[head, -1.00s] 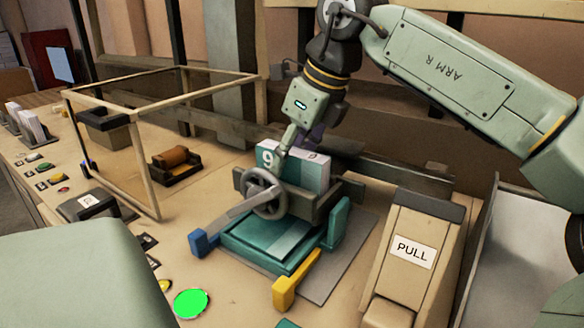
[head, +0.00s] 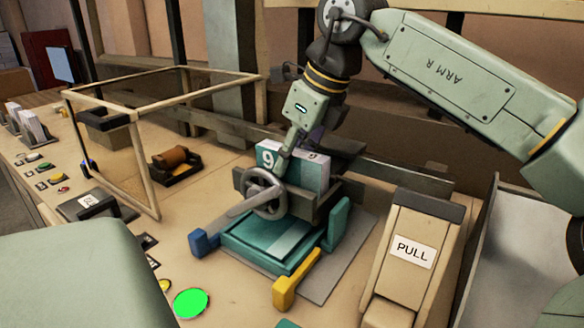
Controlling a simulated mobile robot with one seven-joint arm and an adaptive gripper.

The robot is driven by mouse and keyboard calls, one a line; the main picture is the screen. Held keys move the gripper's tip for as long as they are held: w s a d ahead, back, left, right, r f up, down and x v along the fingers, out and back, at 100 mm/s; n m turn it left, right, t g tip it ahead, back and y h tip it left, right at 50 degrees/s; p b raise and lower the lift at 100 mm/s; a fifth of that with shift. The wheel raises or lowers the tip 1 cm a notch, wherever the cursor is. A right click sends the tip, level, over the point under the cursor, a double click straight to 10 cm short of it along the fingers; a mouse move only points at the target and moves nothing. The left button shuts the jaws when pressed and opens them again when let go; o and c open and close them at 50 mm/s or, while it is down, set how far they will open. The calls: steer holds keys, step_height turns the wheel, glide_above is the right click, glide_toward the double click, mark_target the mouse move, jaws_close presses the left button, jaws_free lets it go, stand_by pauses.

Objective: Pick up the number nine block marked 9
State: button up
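The block marked 9 (head: 269,159) is teal on its front with a white numeral. It stands upright with pale blocks beside it in a grey holder with a handwheel (head: 263,195), above a teal press bed (head: 270,240). My gripper (head: 287,152) points down at the top of the block row, just right of the numeral 9. One finger shows in front of the blocks; the other is hidden behind it. I cannot tell whether it touches or grips the 9 block.
A wooden-framed clear case (head: 150,140) stands to the left. A box labelled PULL (head: 412,250) stands to the right. Blue (head: 203,243) and yellow (head: 296,279) handles stick out in front of the press. A lit green button (head: 191,303) is at the front.

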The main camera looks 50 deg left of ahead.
jaws_close()
stand_by(0.5)
